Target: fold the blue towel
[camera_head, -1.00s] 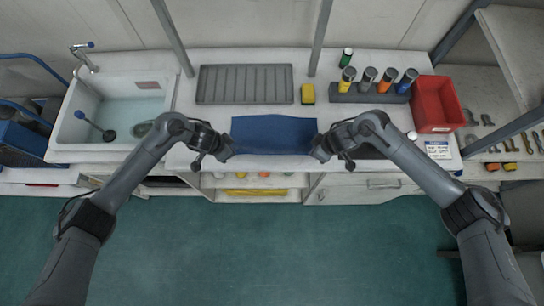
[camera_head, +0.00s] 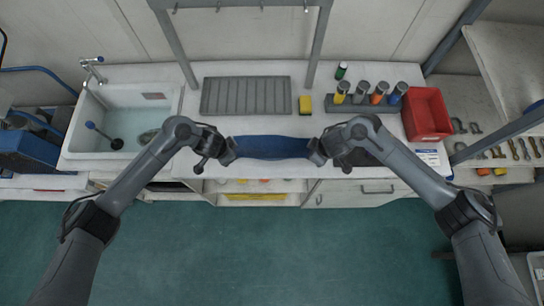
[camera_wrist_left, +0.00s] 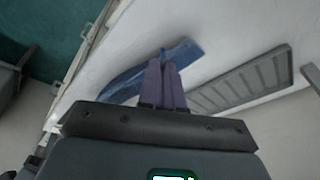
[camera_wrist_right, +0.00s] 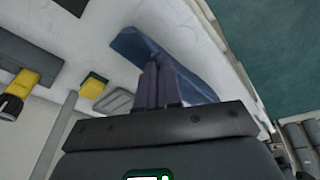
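The blue towel (camera_head: 272,147) stretches between my two grippers at the front edge of the white counter. In the head view it shows as a narrow, slightly sagging band. My left gripper (camera_head: 233,150) is shut on its left end, and my right gripper (camera_head: 313,150) is shut on its right end. In the left wrist view the closed fingers (camera_wrist_left: 163,80) lie over the towel (camera_wrist_left: 185,52). In the right wrist view the closed fingers (camera_wrist_right: 158,82) also lie over the towel (camera_wrist_right: 130,45). The exact grip points are hidden behind the fingers.
A grey ribbed drain tray (camera_head: 246,95) lies behind the towel, with a yellow sponge (camera_head: 305,105) beside it. A sink (camera_head: 95,130) is at the left. A rack of coloured cylinders (camera_head: 365,102) and a red bin (camera_head: 427,114) stand at the right.

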